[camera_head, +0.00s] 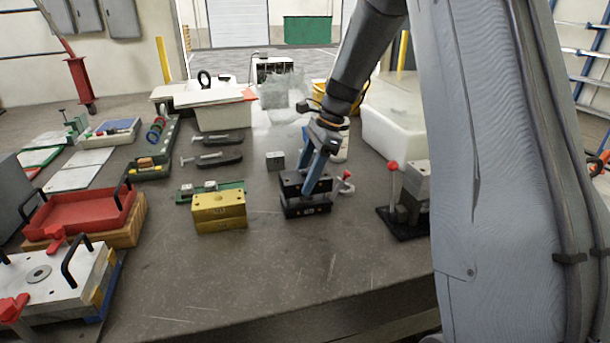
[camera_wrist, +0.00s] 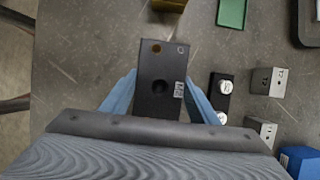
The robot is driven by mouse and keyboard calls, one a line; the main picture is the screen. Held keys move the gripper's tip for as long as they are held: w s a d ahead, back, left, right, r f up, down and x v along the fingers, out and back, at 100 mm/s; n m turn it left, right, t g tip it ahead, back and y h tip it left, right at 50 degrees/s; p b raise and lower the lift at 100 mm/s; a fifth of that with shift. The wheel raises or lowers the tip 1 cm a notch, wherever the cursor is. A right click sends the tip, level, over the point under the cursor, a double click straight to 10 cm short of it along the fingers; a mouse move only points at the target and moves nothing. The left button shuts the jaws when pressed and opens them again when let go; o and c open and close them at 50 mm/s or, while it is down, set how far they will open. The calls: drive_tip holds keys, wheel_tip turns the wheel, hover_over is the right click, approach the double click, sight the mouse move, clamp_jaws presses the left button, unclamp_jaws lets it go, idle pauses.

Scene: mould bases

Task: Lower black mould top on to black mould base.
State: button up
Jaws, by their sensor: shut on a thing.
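The black mould top (camera_head: 291,181) is held between the blue fingers of my gripper (camera_head: 311,183). It is level and right above the black mould base (camera_head: 305,209), which sits on the bench. A thin dark line shows between the two, and I cannot tell whether they touch. In the wrist view the mould top (camera_wrist: 159,68) shows a brass hole, a pale hole, a dark central hole and a small label. My gripper (camera_wrist: 161,92) has one finger on each side of it. The mould base is hidden in the wrist view.
A yellow block (camera_head: 219,212) stands to the left of the black mould. A small grey block (camera_head: 275,160) stands behind it. A red-knobbed toggle clamp (camera_head: 405,200) and a small red-tipped clamp (camera_head: 345,184) stand to the right. The bench in front is clear.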

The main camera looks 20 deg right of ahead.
drive_tip(key=shift+f, duration=1.05)
idle(0.5)
drive_tip(key=o, duration=1.8)
